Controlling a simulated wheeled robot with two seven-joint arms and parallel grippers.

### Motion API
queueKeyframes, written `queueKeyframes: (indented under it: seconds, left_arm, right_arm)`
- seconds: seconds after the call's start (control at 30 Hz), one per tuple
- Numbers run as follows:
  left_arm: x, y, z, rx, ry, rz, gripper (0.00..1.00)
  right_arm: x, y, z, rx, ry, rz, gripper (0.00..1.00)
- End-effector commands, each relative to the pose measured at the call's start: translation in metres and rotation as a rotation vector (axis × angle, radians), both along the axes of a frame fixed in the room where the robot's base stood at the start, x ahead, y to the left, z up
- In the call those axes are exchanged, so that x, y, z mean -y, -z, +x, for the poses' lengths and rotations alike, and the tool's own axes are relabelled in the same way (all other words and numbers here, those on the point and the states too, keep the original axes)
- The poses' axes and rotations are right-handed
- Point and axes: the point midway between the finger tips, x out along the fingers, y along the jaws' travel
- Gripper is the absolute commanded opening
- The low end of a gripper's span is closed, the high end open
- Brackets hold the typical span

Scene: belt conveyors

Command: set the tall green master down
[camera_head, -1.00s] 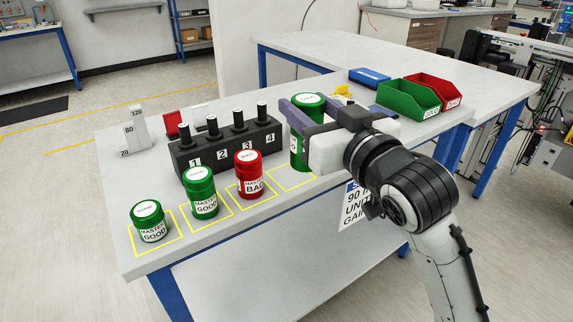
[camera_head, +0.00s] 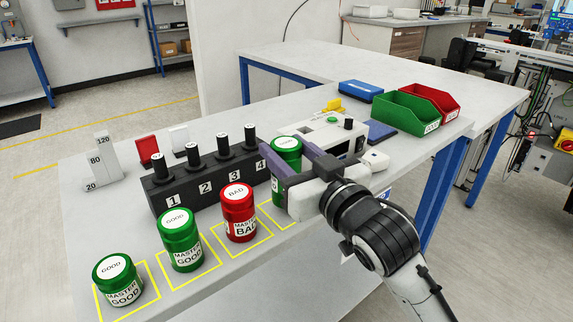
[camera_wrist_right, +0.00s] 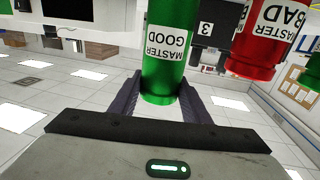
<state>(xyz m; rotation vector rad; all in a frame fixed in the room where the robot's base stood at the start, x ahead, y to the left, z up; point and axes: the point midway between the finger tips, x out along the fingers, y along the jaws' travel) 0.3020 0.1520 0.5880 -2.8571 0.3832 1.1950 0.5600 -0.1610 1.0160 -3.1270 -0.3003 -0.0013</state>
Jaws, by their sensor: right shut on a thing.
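My right gripper (camera_head: 284,152) is shut on a tall green master (camera_head: 287,144) with a "MASTER GOOD" label, which also shows between the purple fingers in the right wrist view (camera_wrist_right: 170,60). It stands upright at the fourth yellow outline (camera_head: 276,217), beside the black block's number 4. The gripper hides much of it in the head view, and I cannot tell whether its base touches the table. My left gripper is not in view.
A red "MASTER BAD" jar (camera_head: 238,214), a tall green jar (camera_head: 180,240) and a short green jar (camera_head: 118,281) stand in the other outlines. The black block (camera_head: 210,178) with numbered posts is behind them. A white device (camera_head: 322,138) stands near the gripper.

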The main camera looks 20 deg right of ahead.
Motion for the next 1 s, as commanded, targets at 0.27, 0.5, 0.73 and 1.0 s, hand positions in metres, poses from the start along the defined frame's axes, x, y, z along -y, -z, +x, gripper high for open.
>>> queueKeyframes:
  seconds: [0.27,0.5,0.73,1.0]
  left_arm:
    - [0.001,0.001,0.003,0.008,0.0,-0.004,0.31]
    - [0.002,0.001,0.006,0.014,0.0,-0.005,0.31]
    - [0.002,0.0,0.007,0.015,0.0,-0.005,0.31]
    - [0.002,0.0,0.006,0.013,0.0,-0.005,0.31]
  right_arm:
    - [0.0,0.018,0.0,0.006,0.0,0.001,0.02]
    - [0.0,0.021,0.0,0.005,0.0,0.001,0.02]
    - [0.0,0.023,0.0,0.0,0.001,0.0,0.62]
    - [0.0,0.018,0.0,0.002,0.0,0.0,0.62]
